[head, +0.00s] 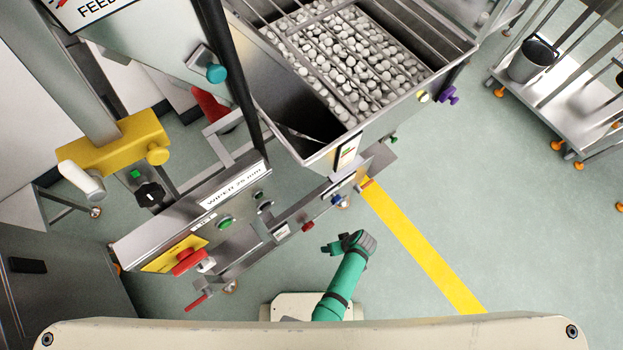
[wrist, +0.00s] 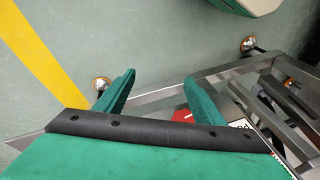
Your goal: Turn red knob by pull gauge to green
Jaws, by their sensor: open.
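A small red knob (head: 307,227) sits on the front rail of the steel cap elevator, between a white label (head: 281,231) and a blue knob (head: 337,200). I cannot make out a pull gauge for certain; a white plate with red and green marks (head: 349,150) is on the hopper's corner. My gripper (head: 328,248) is below and right of the red knob in the head view, apart from it. In the wrist view my gripper (wrist: 158,98) has its two green fingers spread with nothing between them. A red part (wrist: 181,115) shows beside the right finger, partly hidden.
A red emergency button (head: 188,261) on a yellow plate, green knobs (head: 226,222) and a red-tipped handle (head: 196,303) project from the machine. The hopper (head: 315,158) holds many white caps. The floor right of my arm is clear, with a yellow stripe (head: 425,245).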

